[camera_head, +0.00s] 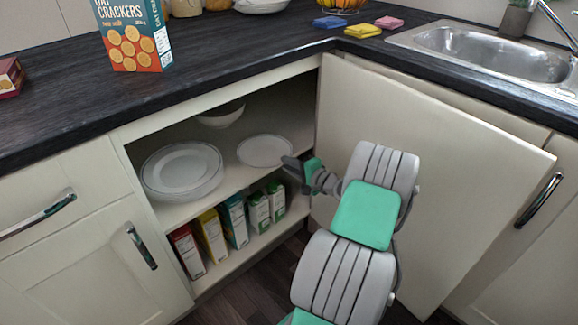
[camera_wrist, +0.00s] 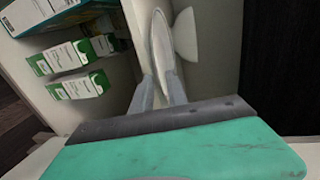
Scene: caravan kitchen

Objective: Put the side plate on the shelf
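The side plate (camera_head: 265,151) is a small white plate, lying level inside the open cupboard over the upper shelf (camera_head: 222,182), right of a stack of larger plates (camera_head: 181,170). My gripper (camera_head: 291,164) reaches in from the right, at the plate's near right edge. In the wrist view the side plate (camera_wrist: 162,45) shows nearly edge-on, its rim between the fingertips (camera_wrist: 160,77) of my gripper, which looks shut on it. I cannot tell whether the plate's underside touches the shelf.
A white bowl (camera_head: 221,115) stands behind the plates. Several cartons (camera_head: 233,219) stand on the lower level. The open door (camera_head: 425,170) is close to the right of my arm. The dark worktop (camera_head: 220,75) overhangs the cupboard and holds a cracker box (camera_head: 133,36).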

